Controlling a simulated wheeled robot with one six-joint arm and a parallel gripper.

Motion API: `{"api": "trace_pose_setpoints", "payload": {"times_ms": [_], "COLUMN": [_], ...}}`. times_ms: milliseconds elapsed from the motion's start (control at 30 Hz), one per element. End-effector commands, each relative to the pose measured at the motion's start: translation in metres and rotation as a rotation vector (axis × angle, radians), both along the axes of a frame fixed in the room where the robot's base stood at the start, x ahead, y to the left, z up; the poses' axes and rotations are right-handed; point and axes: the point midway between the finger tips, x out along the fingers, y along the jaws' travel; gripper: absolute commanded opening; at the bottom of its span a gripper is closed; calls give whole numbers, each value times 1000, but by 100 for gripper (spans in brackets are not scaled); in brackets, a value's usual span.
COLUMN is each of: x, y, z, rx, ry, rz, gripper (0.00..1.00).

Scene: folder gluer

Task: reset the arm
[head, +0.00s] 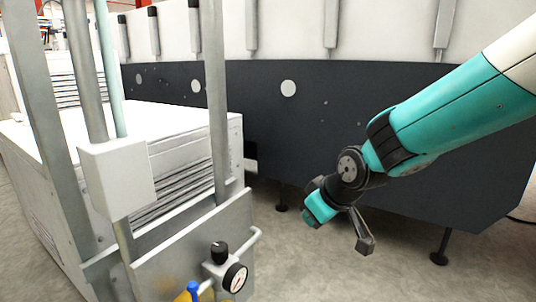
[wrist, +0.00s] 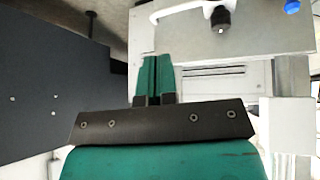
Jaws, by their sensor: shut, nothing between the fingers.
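My teal and white arm (head: 450,115) reaches in from the right in the head view. It is bent down at its dark end joint, in front of a dark machine panel and above the floor. In the wrist view my gripper (wrist: 154,68) shows its two teal fingers side by side, shut, with nothing between them. Its fingers appear apart from the machine parts around them. In the head view the fingers are too small and angled to make out clearly.
A white machine unit (head: 180,125) with metal posts stands left. A pressure gauge (head: 235,277) and blue knob (head: 193,288) sit at its front. The long dark panel (head: 300,130) runs behind my arm on black feet. Bare grey floor (head: 320,270) lies below my arm.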

Motion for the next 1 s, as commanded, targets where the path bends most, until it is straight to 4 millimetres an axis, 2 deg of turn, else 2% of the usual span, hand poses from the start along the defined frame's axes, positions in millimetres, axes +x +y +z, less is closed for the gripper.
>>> {"api": "trace_pose_setpoints", "payload": {"times_ms": [33,100,200,300,533,567,600,867,1000], "x": [-32,-76,-131,-179,-272,-279,-275,-274,-273], "y": [-8,-16,-27,-37,-56,-57,-56,-55,-55], "z": [24,42,59,70,84,90,105,168,216], "rx": [25,50,68,73,59,55,56,55,55], "ry": [60,156,268,360,522,537,534,532,531], "rz": [-10,-19,-28,-31,-32,-35,-34,-33,-33], "gripper": [0,0,0,0,0,0,0,0,0]}}
